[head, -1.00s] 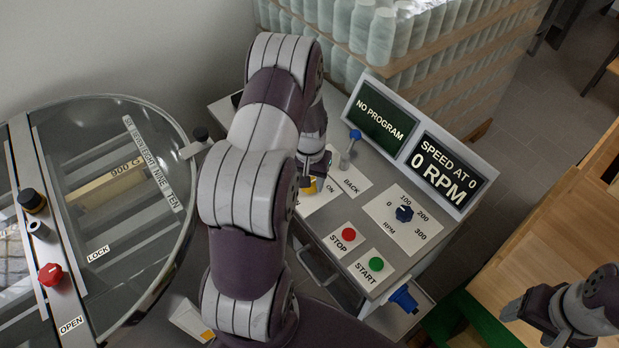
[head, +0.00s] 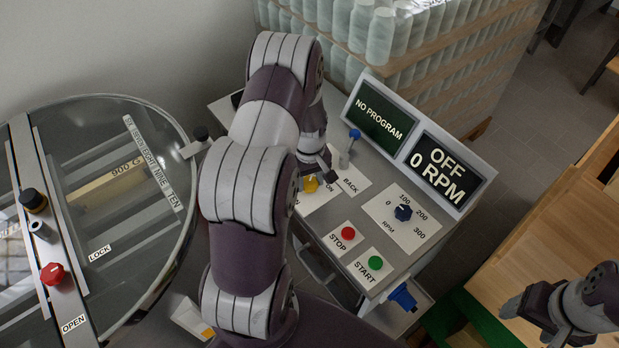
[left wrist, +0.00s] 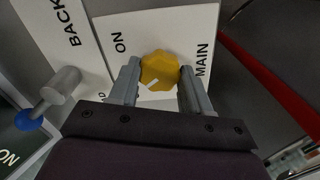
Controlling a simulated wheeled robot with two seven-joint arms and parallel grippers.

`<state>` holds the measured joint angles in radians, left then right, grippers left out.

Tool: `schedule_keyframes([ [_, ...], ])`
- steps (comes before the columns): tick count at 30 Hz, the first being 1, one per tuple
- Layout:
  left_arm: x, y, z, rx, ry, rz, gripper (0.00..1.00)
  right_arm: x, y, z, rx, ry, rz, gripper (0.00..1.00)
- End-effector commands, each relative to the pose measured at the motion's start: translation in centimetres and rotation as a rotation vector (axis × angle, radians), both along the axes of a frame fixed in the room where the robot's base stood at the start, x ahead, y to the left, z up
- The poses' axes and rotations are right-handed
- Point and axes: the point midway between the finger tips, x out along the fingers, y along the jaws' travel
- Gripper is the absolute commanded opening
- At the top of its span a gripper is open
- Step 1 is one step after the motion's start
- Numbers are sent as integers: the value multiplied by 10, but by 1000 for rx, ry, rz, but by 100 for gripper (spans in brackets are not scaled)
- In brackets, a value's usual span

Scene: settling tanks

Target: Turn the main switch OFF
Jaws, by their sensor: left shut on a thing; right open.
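The main switch is a yellow knob (head: 311,184) on a white plate with ON and MAIN lettering, on the control panel. In the left wrist view the knob (left wrist: 160,68) sits between both fingers of my left gripper (left wrist: 159,76), which is shut on it. Its white mark points toward the lower left, away from ON; a label there is mostly hidden by a finger. In the head view my arm partly covers the plate. The right display (head: 446,172) reads OFF, 0 RPM. My right gripper (head: 512,309) is open and empty at the lower right.
A blue-tipped lever (head: 350,146) stands close beside the switch, by BACK. A round glass-lidded machine (head: 110,240) is at left, a wooden table (head: 540,240) at right.

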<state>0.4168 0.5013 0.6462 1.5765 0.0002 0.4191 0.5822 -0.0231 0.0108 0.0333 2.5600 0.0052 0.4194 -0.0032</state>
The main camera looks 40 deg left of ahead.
Motion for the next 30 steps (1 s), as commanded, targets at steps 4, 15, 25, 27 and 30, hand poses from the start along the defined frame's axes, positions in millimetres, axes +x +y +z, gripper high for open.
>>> schedule_keyframes([
  [4, 2, 1, 1, 3, -6, 16, 17, 0, 0, 0, 0, 0, 0, 69],
  [15, 2, 1, 2, 3, -7, 21, 17, 0, 0, 0, 0, 0, 0, 69],
  [25, 1, 1, 1, 1, -3, 19, 73, 0, 0, 0, 0, 0, 0, 69],
  [27, 1, 1, 2, 1, -3, 19, 73, 0, 0, 0, 0, 0, 0, 69],
  [30, 2, 1, 13, 3, -7, 19, 73, 0, 0, -3, 0, 0, 0, 69],
])
